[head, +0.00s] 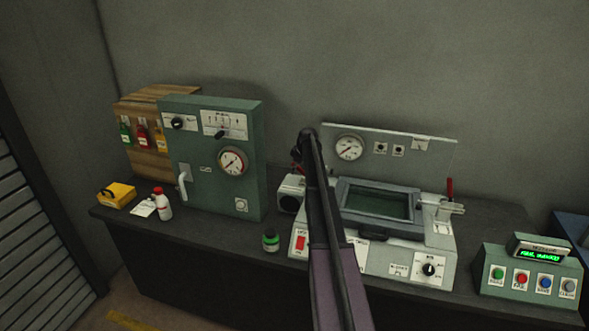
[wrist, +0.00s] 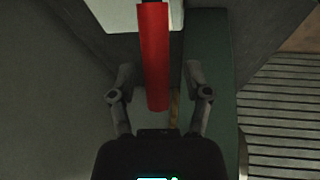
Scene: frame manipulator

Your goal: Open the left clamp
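The frame device (head: 440,262) stands on the bench with a dark framed window on top. Its right clamp (head: 449,205) has an upright red handle. The left clamp is mostly hidden behind my arm in the head view. In the wrist view, a red handle (wrist: 154,60) extends between the two fingers of my gripper (wrist: 159,75). The fingers are apart, with visible gaps on both sides of the handle. My gripper is largely hidden behind my arm in the head view.
A green cabinet with a gauge (head: 233,162) stands left of the device. A button box (head: 528,278) stands at the right. A white bottle (head: 163,204) and a yellow box (head: 117,195) are at the far left.

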